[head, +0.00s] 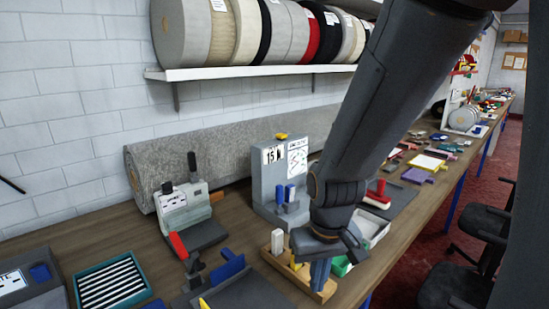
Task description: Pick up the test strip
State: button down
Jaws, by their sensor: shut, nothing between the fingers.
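My gripper (319,268) points down over a small wooden tray (272,263) near the bench's front edge. Its fingertips are partly lost against the blue and yellow items there; it looks shut, with nothing seen held. I cannot pick out the test strip with certainty. A teal-framed tray (77,291) with several pale strips on black lies at the lower left, well away from my gripper. My arm hides part of the bench behind the gripper.
A grey machine (268,180) with blue parts stands just behind the wooden tray. A red-handled device (187,215) stands to its left. A rolled grey rug (232,149) lies along the wall. Thread or binding rolls (184,33) fill the shelf (205,73) above. Chairs (462,285) stand at right.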

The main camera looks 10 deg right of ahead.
aim_at(291, 188)
jog(key=k, duration=0.6)
jog(key=z, duration=0.65)
jog(key=i, duration=1.2)
jog(key=z, duration=0.45)
